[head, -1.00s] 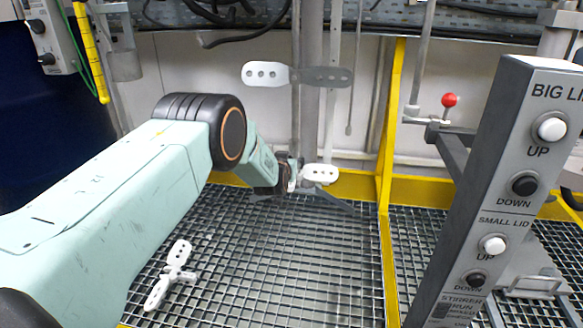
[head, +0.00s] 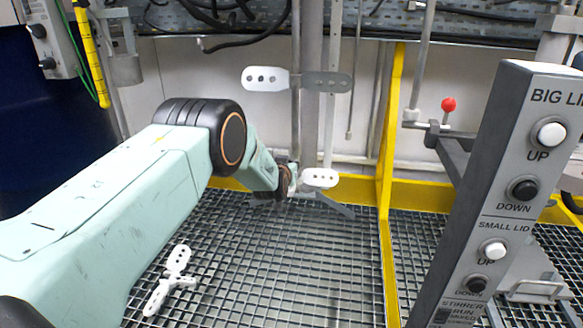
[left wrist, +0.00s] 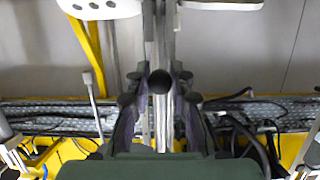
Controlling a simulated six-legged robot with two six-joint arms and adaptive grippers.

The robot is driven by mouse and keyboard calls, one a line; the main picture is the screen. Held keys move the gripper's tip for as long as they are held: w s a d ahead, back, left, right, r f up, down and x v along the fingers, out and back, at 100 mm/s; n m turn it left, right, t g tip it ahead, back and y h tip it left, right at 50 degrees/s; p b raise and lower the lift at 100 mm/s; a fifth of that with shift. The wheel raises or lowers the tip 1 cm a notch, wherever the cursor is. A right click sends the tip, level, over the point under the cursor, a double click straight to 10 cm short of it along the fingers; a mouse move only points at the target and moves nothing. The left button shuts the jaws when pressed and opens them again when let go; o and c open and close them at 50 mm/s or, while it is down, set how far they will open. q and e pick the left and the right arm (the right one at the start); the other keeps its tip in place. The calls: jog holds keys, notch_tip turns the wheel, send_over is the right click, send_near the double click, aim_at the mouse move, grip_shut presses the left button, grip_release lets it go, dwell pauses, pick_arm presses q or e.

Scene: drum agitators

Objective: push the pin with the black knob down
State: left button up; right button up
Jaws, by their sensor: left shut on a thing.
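The black knob (left wrist: 160,81) shows in the left wrist view between my gripper's two dark fingers, in front of a grey vertical shaft. My left gripper (left wrist: 161,76) is shut on it. In the head view my left arm reaches in from the left, and its gripper (head: 287,182) is by the shaft and the lower white paddle (head: 320,178). The pin and its black knob are hidden there behind my wrist. My right gripper is not in view.
A second paddle agitator (head: 267,78) is above on the shaft. A red knob (head: 448,104) stands at right beyond a yellow post (head: 386,200). A button panel (head: 498,190) fills the near right. A white agitator (head: 172,280) is at lower left over the grating (head: 270,270).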

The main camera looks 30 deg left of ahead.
pick_arm(q)
jog(key=shift+f, duration=0.85)
jog(key=o, duration=1)
jog(key=shift+f, duration=0.1)
jog(key=shift+o, duration=0.2)
jog(key=s+d+p, duration=0.2)
jog(key=s+p, duration=0.7)
jog(key=p, duration=0.1)
jog(key=shift+s+d, duration=0.25)
jog(key=shift+s, duration=0.1)
